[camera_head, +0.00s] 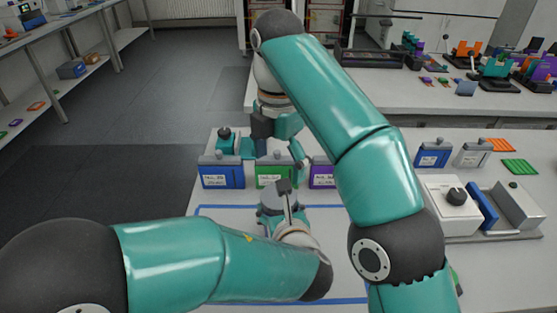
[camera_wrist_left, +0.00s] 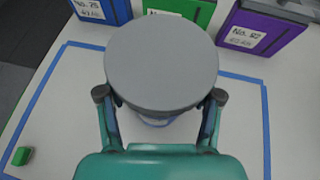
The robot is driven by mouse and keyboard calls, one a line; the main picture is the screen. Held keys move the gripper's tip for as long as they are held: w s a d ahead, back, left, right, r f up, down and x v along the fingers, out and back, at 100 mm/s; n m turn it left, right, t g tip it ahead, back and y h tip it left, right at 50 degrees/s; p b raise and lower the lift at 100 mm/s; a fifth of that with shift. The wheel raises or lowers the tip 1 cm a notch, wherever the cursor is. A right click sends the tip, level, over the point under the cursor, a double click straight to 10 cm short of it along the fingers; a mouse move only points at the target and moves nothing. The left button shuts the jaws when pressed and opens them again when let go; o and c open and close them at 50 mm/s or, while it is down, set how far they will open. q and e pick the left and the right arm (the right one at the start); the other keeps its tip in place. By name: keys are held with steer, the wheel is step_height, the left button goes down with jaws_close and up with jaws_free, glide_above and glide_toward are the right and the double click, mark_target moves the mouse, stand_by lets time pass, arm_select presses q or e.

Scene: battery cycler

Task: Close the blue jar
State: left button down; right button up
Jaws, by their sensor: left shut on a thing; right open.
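My left gripper (camera_head: 281,196) is shut around a grey round-topped thing (camera_wrist_left: 162,62), with one finger on each side of it. In the left wrist view, the flat grey disc hides most of what is below. A small white and blue patch (camera_wrist_left: 157,122) shows under its edge; I cannot tell whether it is a jar body. The grey thing is over the blue-outlined area of the white table. My right gripper (camera_head: 272,150) is open behind the row of labelled containers, its fingers partly hidden. I cannot make out a separate open blue jar.
A blue container (camera_head: 222,176), a green one (camera_head: 275,178) and a purple one (camera_head: 322,176) stand just beyond the outline. A white device (camera_head: 449,211) stands right. A small green block (camera_wrist_left: 21,156) lies at the left outline.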

steer(key=shift+f, duration=0.1)
stand_by(0.3)
steer(key=shift+f, duration=3.9)
steer(key=c, duration=1)
steer(key=m, duration=0.9)
steer(key=shift+m, duration=0.4)
steer(key=o, duration=1.2)
